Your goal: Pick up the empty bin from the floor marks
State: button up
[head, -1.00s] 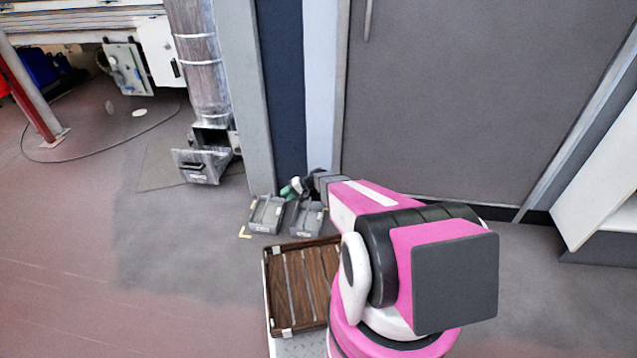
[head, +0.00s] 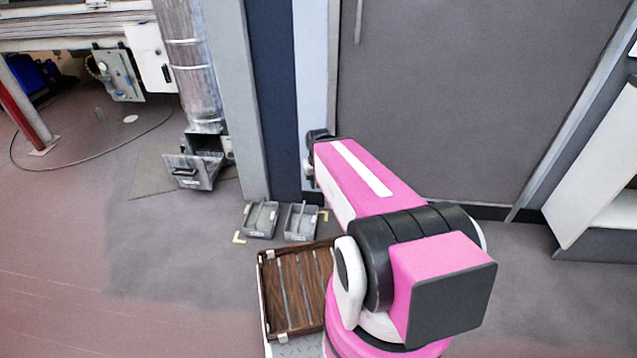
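Two small grey bins stand side by side on the floor at the foot of the dark blue post. The left bin (head: 261,219) and the right bin (head: 301,222) each have a pale label on the front and look empty from here, though the detail is small. Yellow corner marks (head: 239,237) lie on the floor around the pair. My arm reaches over the floor to the right of the bins, with its far end raised above them. My gripper's fingers are hidden behind the arm, so I cannot see whether they hold anything.
A brown slatted wooden tray (head: 290,294) sits in front of the bins, close to my arm's base. A metal duct (head: 188,65) with an open-fronted grey box (head: 193,171) stands to the left. A large grey door (head: 470,90) is behind.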

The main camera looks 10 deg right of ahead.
aim_at(302, 221)
jog(key=j+z, duration=0.1)
jog(key=z, duration=0.35)
jog(key=j+z, duration=0.1)
jog(key=z, duration=0.35)
jog(key=k+j+z, duration=0.2)
jog(key=j, duration=0.2)
jog(key=j+z, duration=0.25)
jog(key=j, duration=0.15)
jog(key=k+j+z, duration=0.4)
jog(key=j, duration=0.2)
jog(key=k+j, duration=0.45)
jog(key=j, duration=0.15)
jog(key=j+z, duration=0.05)
